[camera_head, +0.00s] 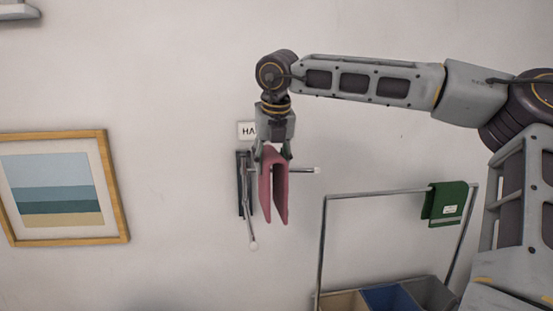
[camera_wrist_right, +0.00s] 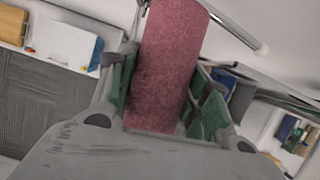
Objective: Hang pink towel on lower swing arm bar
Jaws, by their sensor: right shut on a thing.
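The pink towel (camera_head: 266,195) hangs folded in an upside-down V in front of the wall rack. My right gripper (camera_head: 273,155) points down and is shut on its top fold. In the right wrist view the towel (camera_wrist_right: 165,65) lies between the green finger pads. The rack has a dark wall plate (camera_head: 243,185). One swing arm bar (camera_head: 304,170) sticks out to the right, with a pale tip; another bar (camera_head: 249,225) reaches down and toward me. The towel overlaps the right-pointing bar; I cannot tell whether it rests on either bar. My left gripper is out of view.
A partly hidden sign (camera_head: 246,131) is above the rack. A framed picture (camera_head: 115,190) hangs on the left. At lower right a metal rail frame (camera_head: 390,193) carries a green towel (camera_head: 445,204) above several coloured bins (camera_head: 390,297). A shelf (camera_head: 20,12) is at upper left.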

